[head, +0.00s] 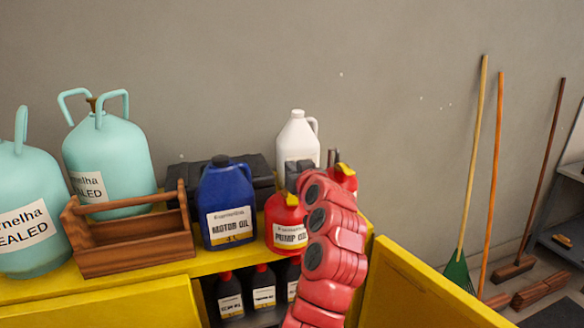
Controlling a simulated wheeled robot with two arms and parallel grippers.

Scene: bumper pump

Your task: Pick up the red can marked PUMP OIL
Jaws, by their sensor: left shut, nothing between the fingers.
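The red can marked PUMP OIL (283,215) stands upright on the yellow cabinet top, right of the blue MOTOR OIL jug. Its label faces me, and my red arm hides its right side. My left gripper (298,170) shows as a dark shape above and behind the can's top, partly hidden by my wrist. It is shut and empty; I cannot tell whether it touches the can. A second red shape with a yellow top (344,178) shows behind my arm. My right gripper is not in view.
The blue MOTOR OIL jug (227,203) is close left of the can. A white jug (299,137) and a dark case (262,172) stand behind. A wooden carrier (135,245) and teal tanks (108,160) are left. Yellow doors (420,290) stand open in front.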

